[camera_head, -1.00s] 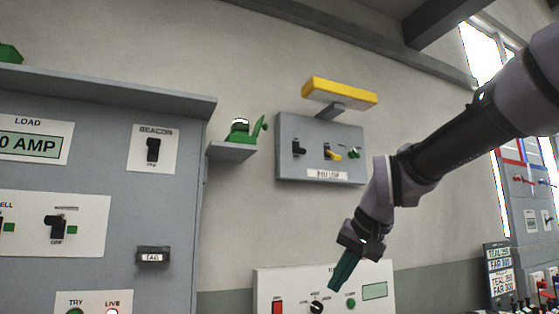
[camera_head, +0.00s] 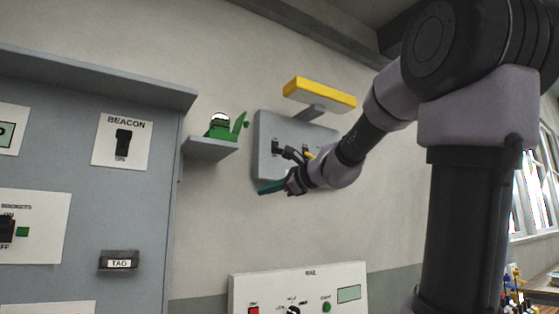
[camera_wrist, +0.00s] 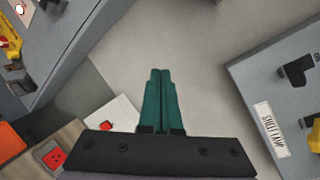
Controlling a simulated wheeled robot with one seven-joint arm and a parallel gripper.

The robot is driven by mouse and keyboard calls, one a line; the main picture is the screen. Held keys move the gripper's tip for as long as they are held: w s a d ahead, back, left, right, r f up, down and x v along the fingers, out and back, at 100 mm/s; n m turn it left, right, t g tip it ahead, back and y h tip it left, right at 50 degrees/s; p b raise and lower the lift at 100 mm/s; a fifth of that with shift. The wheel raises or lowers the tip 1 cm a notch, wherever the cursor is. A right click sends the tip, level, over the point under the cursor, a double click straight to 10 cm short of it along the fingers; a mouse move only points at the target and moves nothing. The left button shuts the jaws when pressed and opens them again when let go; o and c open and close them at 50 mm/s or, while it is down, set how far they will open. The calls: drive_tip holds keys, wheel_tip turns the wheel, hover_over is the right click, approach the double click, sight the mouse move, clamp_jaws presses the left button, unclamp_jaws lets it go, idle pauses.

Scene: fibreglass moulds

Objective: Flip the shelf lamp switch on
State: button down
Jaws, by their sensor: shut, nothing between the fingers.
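The grey wall panel (camera_head: 266,128) carries a SHELF LAMP label (camera_wrist: 268,128), readable in the wrist view. A dark switch (camera_head: 275,147) sits at the panel's left and shows in the wrist view (camera_wrist: 297,70). A yellow switch part (camera_wrist: 314,136) is cut by that view's right edge. My arm hides the panel's lower right in the head view. A yellow bar lamp (camera_head: 320,93) stands out above the panel. My gripper (camera_head: 264,189) is shut and empty, pointing left near the panel's lower edge. In the wrist view its teal fingers (camera_wrist: 160,72) are together, left of the panel, apart from the switches.
A small shelf (camera_head: 210,149) with a green device (camera_head: 222,128) juts out left of the panel. A large grey cabinet with a BEACON switch (camera_head: 123,143) stands at left. A white control box (camera_head: 300,286) is below. Bare wall lies between.

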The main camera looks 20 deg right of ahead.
drive_tip(key=w+d+r+m+t, duration=0.3)
drive_tip(key=w+d+r+m, duration=0.2)
drive_tip(key=r+m, duration=0.1)
drive_tip(key=m+t+h, duration=0.4)
drive_tip(key=m, duration=0.3)
approach(278, 150)
drive_tip(key=d+f, duration=0.1)
drive_tip(key=f, duration=0.1)
drive_tip(key=shift+w+d+f, duration=0.25)
drive_tip(key=shift+d+f, duration=0.1)
drive_tip(key=shift+d, duration=0.05)
drive_tip(key=x, duration=1)
drive_tip(key=shift+a+f, duration=0.1)
drive_tip(key=shift+f, duration=0.05)
